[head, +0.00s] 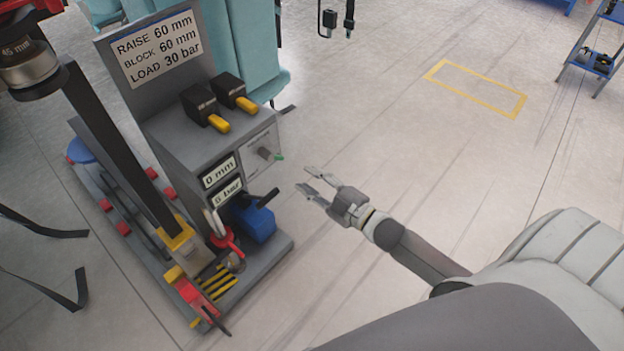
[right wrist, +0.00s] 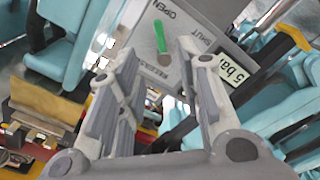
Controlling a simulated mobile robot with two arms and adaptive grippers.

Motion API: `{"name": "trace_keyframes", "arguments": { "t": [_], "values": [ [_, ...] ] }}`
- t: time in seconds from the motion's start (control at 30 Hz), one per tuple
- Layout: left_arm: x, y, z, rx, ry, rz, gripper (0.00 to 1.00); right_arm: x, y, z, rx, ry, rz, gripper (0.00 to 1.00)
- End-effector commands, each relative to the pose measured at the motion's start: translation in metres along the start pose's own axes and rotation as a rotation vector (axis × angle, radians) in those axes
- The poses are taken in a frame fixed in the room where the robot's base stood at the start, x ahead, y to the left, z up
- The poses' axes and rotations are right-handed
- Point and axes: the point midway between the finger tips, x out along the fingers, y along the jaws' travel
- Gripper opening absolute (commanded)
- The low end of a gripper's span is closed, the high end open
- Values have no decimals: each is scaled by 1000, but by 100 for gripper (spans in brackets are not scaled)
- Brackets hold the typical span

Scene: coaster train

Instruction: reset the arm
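My right gripper (head: 317,187) reaches in from the right in the head view. Its two fingers are apart with nothing between them. It is in the air, a little right of the grey control stand (head: 190,140) and not touching it. In the right wrist view the open fingers (right wrist: 158,65) point at the stand's valve panel. A green-tipped lever (right wrist: 160,37) shows between them, beside the words OPEN and SHUT. The same lever (head: 278,157) shows on the stand's right side in the head view. My left gripper is not in view.
The stand carries two black switches with yellow handles (head: 219,124), mm and bar displays (head: 227,190) and a blue part (head: 258,222). Teal seats (head: 255,55) stand behind. A blue-shelved rack (head: 597,62) is far right. Floor around a yellow marked rectangle (head: 432,72) is clear.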

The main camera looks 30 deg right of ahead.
Motion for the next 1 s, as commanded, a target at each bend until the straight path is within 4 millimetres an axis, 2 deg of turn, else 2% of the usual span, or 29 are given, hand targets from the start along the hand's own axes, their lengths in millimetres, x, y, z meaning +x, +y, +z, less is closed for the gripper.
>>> {"name": "trace_keyframes", "arguments": {
  "t": [0.3,0.47,0.57,0.73,0.87,1.0],
  "values": [
    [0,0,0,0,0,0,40,0,-2,2,8,-14,-2,33],
    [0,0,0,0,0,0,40,-6,-23,22,90,-145,-19,33],
    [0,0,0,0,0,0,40,-17,-49,44,183,-302,-46,33],
    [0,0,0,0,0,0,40,-52,-105,76,361,-594,-112,33],
    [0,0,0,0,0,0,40,-89,-150,87,490,-811,-177,33],
    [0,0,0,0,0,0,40,-129,-194,86,605,-1014,-249,33]
  ]
}}
